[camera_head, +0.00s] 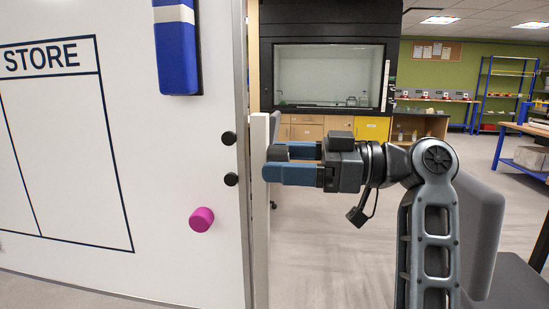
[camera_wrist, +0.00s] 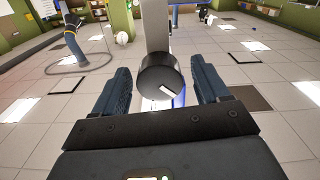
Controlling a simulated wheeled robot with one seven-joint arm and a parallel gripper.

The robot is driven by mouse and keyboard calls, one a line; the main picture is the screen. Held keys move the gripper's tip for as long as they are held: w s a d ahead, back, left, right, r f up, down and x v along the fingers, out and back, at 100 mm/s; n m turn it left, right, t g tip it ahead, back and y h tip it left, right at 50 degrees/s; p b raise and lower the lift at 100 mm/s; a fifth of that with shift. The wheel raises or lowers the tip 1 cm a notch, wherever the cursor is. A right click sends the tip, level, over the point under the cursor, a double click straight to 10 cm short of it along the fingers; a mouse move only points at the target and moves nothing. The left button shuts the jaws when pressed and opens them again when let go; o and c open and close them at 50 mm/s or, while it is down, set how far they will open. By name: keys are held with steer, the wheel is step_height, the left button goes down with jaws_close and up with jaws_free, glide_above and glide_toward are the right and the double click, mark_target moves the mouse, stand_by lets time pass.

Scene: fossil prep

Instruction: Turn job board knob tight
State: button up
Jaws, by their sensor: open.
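A round black knob with a white pointer line (camera_wrist: 157,77) sits between the fingers of my gripper (camera_wrist: 160,66) in the wrist view. The pointer line slants down to the right. A finger stands on each side of the knob, with a visible gap on both sides. In the head view my gripper (camera_head: 271,162) points left, its blue fingers open at a narrow pale upright panel (camera_head: 259,190) seen nearly edge-on. The knob is mostly hidden there by the fingers. Whether the fingertips touch the panel cannot be told.
A white wall board marked STORE (camera_head: 75,150) stands at left, with a magenta knob (camera_head: 202,219) and a blue-and-white block (camera_head: 177,45). Two black round pieces, upper (camera_head: 229,138) and lower (camera_head: 231,179), are near its edge. Open floor (camera_head: 335,250) lies below my arm.

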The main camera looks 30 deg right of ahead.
steer(key=shift+x, duration=1)
